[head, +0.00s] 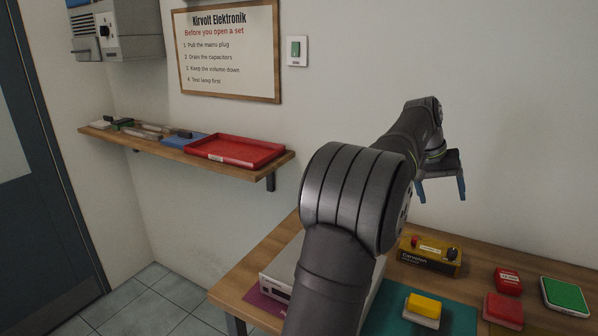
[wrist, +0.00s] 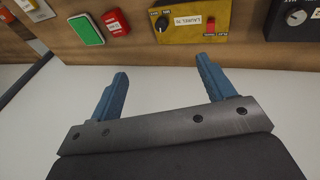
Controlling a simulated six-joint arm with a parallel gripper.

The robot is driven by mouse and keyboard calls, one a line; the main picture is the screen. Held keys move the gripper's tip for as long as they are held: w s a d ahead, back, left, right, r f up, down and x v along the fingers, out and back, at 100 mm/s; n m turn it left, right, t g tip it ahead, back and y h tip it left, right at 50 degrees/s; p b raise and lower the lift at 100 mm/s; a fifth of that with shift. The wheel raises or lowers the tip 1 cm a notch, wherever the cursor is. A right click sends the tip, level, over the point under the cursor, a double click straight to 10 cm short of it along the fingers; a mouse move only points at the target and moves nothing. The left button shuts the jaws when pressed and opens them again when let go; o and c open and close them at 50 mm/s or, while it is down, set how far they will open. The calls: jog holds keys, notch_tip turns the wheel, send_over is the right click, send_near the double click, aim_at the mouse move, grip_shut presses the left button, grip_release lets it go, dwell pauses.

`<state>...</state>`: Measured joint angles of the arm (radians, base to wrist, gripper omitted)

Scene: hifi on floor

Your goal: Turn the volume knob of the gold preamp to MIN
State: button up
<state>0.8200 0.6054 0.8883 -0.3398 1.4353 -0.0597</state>
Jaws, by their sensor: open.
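The gold preamp (head: 430,262) is a small yellow-gold box on the wooden bench, near the wall. A black knob (head: 453,253) is at its right end and a red part at its left. In the wrist view the gold preamp (wrist: 190,36) appears at the top, upside down, with the black knob (wrist: 162,23) at left and a red switch at right.
A red box (head: 508,281), a green-topped box (head: 565,296), another red block (head: 503,310) and a yellow-topped block (head: 423,306) stand nearby. A grey unit (head: 277,284) with a knob (wrist: 297,17) is beside the preamp, partly hidden by my arm. The wall is close behind.

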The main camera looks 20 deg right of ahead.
jog(key=c, duration=0.5)
jog(key=m+t+y, duration=0.1)
jog(key=m+y, duration=0.3)
jog(key=m, duration=1.5)
send_over(453, 251)
notch_tip(453, 251, down, 17)
jog(key=shift+w+f, duration=0.1)
jog(key=c, duration=1)
